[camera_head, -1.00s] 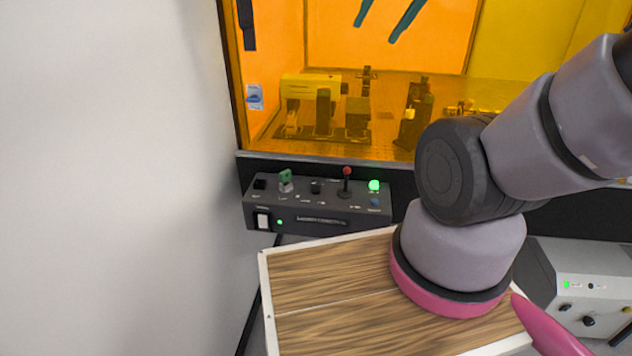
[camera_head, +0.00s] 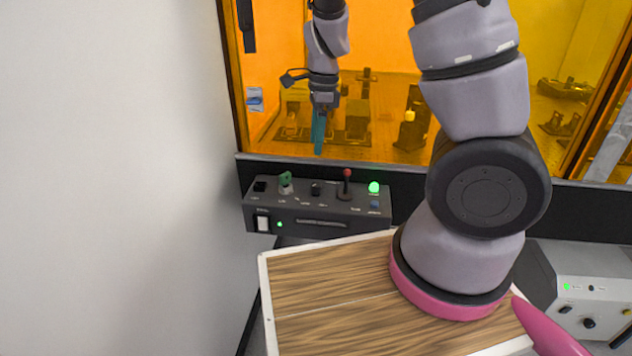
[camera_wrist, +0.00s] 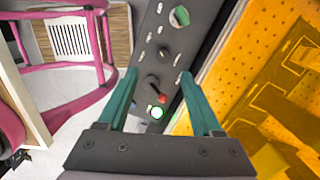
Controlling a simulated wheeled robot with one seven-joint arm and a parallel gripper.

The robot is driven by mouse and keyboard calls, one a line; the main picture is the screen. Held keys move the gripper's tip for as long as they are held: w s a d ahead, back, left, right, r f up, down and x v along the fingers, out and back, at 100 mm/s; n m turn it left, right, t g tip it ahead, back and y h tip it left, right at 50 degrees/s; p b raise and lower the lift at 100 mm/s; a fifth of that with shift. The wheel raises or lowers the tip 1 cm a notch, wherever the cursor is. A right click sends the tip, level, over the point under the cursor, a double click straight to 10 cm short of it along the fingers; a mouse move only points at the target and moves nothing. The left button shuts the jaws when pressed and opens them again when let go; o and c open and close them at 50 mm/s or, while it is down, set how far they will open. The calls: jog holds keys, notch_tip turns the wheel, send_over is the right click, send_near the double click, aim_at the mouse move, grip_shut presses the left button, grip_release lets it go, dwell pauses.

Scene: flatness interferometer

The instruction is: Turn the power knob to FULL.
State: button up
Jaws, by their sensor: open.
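The dark control box (camera_head: 350,218) stands below the orange window. On its top is a small black round knob (camera_head: 316,189), between a green key-like switch (camera_head: 286,182) and a red-tipped lever (camera_head: 347,185). The labels are too small to read, so I cannot tell the knob's setting. My gripper (camera_head: 318,150) points down above the box, apart from it. In the wrist view my gripper (camera_wrist: 159,74) is open and empty, its teal fingers spread. The knob (camera_wrist: 163,54) shows just beyond the fingertips, and the red lever tip (camera_wrist: 162,98) shows between the fingers.
A lit green button (camera_head: 374,187) and a blue button (camera_head: 374,204) sit right of the lever. A white rocker switch (camera_head: 262,222) is on the box's front. The orange window (camera_head: 380,40) rises close behind. A grey instrument box (camera_head: 585,290) is at the lower right.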

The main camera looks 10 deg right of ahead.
aim_at(316, 184)
jog(key=shift+m+h, duration=0.6)
jog(key=shift+m, duration=0.1)
jog(key=f, duration=1.3)
jog(key=shift+w+f, duration=0.2)
jog(key=shift+w, duration=0.2)
grip_shut()
